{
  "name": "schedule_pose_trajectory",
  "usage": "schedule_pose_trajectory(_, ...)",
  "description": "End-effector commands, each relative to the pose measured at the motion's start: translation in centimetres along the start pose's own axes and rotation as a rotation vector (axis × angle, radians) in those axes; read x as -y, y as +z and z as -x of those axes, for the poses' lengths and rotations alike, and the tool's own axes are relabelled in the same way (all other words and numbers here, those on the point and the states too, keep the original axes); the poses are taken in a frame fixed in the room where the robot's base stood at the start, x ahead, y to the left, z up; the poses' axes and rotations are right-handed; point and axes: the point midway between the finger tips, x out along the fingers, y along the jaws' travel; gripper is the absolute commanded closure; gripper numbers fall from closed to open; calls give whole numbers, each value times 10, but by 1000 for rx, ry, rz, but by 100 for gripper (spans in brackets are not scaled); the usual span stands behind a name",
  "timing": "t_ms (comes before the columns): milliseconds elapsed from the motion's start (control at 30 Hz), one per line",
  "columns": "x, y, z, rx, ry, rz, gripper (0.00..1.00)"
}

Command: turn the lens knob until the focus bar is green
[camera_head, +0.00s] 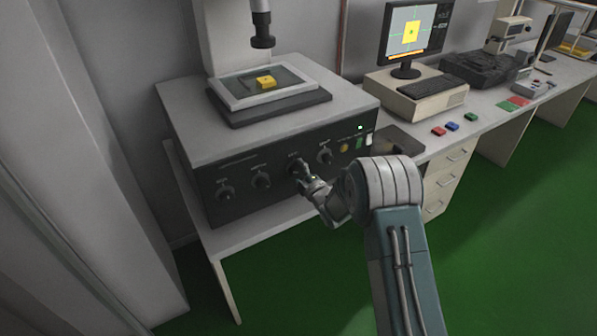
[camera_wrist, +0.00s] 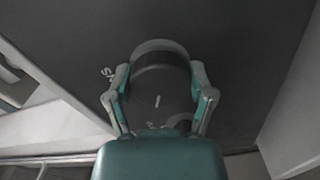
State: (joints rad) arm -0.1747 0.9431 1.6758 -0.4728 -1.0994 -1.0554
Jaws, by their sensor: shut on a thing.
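My gripper (camera_head: 304,173) is at the third knob from the left on the dark front panel of the microscope cabinet. In the wrist view its two fingers (camera_wrist: 161,94) stand on either side of this round dark knob (camera_wrist: 160,72), shut on it. A pale pointer mark shows on the knob face. A white label beside it is only partly visible, so I cannot read its name in full. The monitor (camera_head: 413,32) shows a yellow square on a grey picture, with an orange focus bar (camera_head: 407,53) below it.
Other knobs (camera_head: 261,180) sit on both sides of the held one. A yellow sample (camera_head: 266,82) lies on the stage under the column (camera_head: 262,30). A keyboard (camera_head: 432,87) and small red and blue blocks (camera_head: 452,126) are on the bench at right. Green floor is open in front.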

Motion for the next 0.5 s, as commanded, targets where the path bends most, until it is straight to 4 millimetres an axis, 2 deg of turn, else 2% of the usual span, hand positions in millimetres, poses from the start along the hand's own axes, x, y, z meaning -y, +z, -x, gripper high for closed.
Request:
schedule_pose_trajectory(200,2,-3,0,-6,-4,104,78)
schedule_pose_trajectory(500,3,-3,0,-7,-7,160,78)
